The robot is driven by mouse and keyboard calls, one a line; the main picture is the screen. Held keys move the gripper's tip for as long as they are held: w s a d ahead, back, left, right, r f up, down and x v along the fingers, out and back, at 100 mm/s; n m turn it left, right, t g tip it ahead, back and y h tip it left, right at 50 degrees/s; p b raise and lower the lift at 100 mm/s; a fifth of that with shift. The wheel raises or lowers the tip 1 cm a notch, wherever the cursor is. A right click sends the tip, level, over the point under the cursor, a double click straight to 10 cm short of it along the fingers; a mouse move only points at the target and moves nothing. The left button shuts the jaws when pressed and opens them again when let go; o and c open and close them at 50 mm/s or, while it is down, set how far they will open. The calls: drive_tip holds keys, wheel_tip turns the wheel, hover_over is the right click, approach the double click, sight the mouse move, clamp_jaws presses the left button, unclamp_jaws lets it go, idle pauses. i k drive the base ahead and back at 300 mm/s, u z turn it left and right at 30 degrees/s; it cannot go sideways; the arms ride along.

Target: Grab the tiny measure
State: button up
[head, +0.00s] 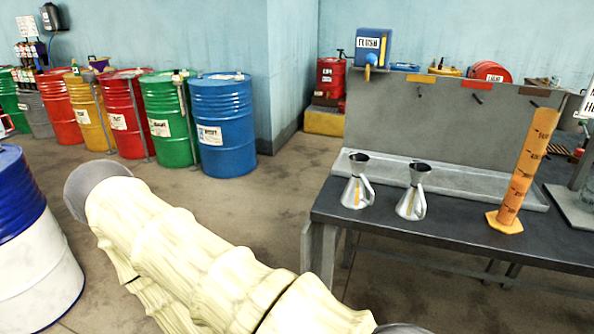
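Two small silver metal measures with dark funnel-like tops and side handles stand upright on the dark workbench (450,233). The left measure (350,194) has a yellow strip on its front. The right measure (408,204) stands a little nearer the front edge and looks about the same size. I cannot tell from this view which one is the tiny measure. My arm in its cream cover crosses the lower left and middle, left of the bench. My gripper is not in view, so its state and its distance from the measures are hidden.
A tall orange graduated cylinder (524,165) stands right of the measures. A grey tray (455,185) and upright back panel (440,125) lie behind them. A blue container (373,48) sits above the panel. Several drums, including a blue one (225,125), line the left wall.

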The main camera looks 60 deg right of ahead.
sight(354, 196)
drive_tip(key=u, duration=0.1)
drive_tip(key=i, duration=1.3)
drive_tip(key=z, duration=2.4)
